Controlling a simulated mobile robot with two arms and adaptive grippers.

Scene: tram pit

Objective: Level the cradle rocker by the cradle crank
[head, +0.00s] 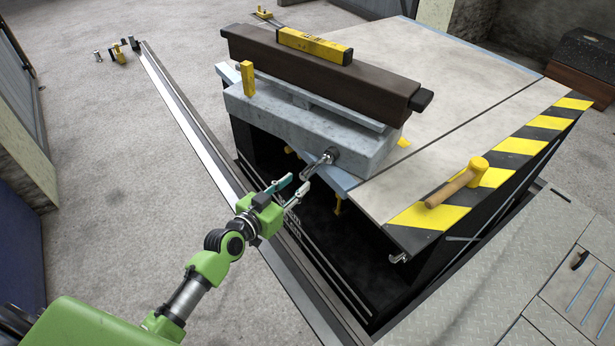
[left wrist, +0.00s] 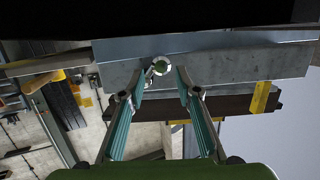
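The cradle (head: 290,130) is a grey block on the front edge of the table. On it lies a long dark brown beam (head: 310,70), apparently the rocker, with a yellow spirit level (head: 314,46) on top; its bubble is too small to read. The metal cradle crank (head: 318,165) sticks out of the block's near end face. My left gripper (head: 294,186) is open just short of the crank. In the left wrist view the crank's round hub (left wrist: 161,66) shows beyond and between the open fingertips (left wrist: 160,85), with no clear contact. My right gripper is not in view.
A mallet (head: 457,183) with a yellow head lies on the striped table edge (head: 520,145). A yellow post (head: 247,78) stands at the block's left end. Below the table is a dark pit with a metal rail (head: 185,115) along its left. Checkered plate covers the right.

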